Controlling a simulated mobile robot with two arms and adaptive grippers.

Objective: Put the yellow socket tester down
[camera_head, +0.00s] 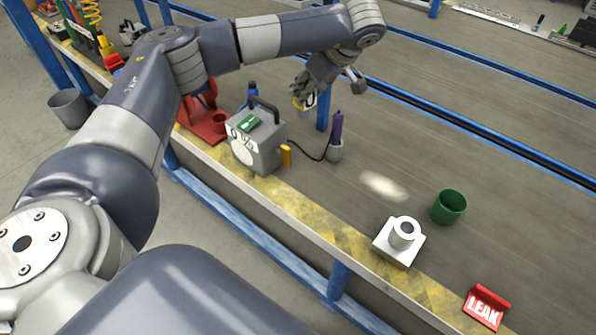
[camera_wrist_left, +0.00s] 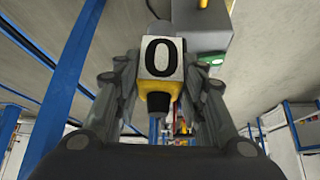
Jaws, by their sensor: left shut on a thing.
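The yellow socket tester (camera_wrist_left: 160,58) has a white face with a black "0", a yellow body and a dark tip. It sits between the fingers of my left gripper (camera_wrist_left: 160,86) in the left wrist view. In the head view my left gripper (camera_head: 305,93) is shut on the tester (camera_head: 297,103), mostly hidden by the fingers. It is beyond the grey box, near a blue post; I cannot tell its height above the table. My right gripper is not in view.
A grey box with a black handle (camera_head: 256,148) stands near the front edge, cabled to a purple-handled tool (camera_head: 337,128). Further right are a green cup (camera_head: 449,208), a white block with a ring (camera_head: 400,242) and a red LEAK sign (camera_head: 486,306).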

